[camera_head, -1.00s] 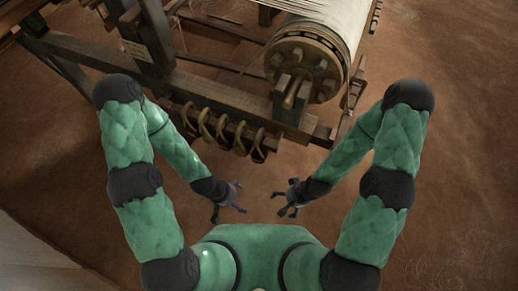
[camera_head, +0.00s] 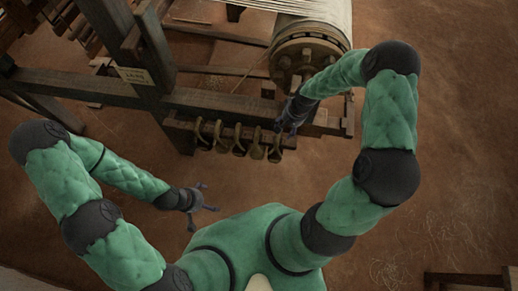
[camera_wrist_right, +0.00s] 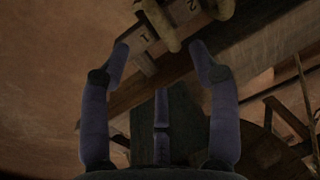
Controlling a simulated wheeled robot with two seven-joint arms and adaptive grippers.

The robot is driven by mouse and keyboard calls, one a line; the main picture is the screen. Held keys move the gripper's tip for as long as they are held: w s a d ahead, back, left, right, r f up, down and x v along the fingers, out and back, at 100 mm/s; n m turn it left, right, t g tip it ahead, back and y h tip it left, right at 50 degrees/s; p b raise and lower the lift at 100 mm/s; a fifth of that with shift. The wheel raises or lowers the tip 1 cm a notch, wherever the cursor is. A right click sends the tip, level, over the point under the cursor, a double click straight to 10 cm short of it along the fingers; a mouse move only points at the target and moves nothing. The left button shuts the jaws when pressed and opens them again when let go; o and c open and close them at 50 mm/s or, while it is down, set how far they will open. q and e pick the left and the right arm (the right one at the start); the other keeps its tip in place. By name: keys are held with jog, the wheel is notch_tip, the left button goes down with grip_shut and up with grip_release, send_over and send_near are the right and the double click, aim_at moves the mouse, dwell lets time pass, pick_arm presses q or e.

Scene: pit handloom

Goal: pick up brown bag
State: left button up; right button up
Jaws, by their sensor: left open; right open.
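I cannot make out a brown bag in either view. My right gripper (camera_head: 286,124) is at the front beam of the loom, close to the right end of a row of brass-coloured hooks (camera_head: 238,146). In the right wrist view the right gripper (camera_wrist_right: 159,47) is open, with nothing between its fingers. Beyond its fingertips are a hook (camera_wrist_right: 160,25) and small plates marked 1 (camera_wrist_right: 144,39) and 2 (camera_wrist_right: 186,10). My left gripper (camera_head: 204,206) is open and empty, low at the left, apart from the loom.
The loom's wooden beam (camera_head: 205,100) and post (camera_head: 150,50) stand ahead on the left. A large roller (camera_head: 308,45) with pale threads is behind my right gripper. A wooden bench (camera_head: 468,282) is at lower right. The brown floor (camera_head: 455,130) on the right is mostly clear.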

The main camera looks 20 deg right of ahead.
aim_at(279, 136)
jog(key=b+x, duration=0.1)
jog(key=x, duration=0.4)
jog(key=shift+w+d+b, duration=0.15)
jog(key=shift+w+b, duration=0.1)
jog(key=shift+b, duration=0.1)
jog(key=shift+w+d+b+x, duration=0.15)
jog(key=shift+b+x, duration=0.35)
jog(key=shift+x, duration=0.9)
jog(key=shift+w+d+b+x, duration=0.15)
jog(key=shift+b+x, duration=0.35)
jog(key=shift+x, duration=0.85)
jog(key=shift+a, duration=0.15)
jog(key=shift+w, duration=0.1)
grip_shut()
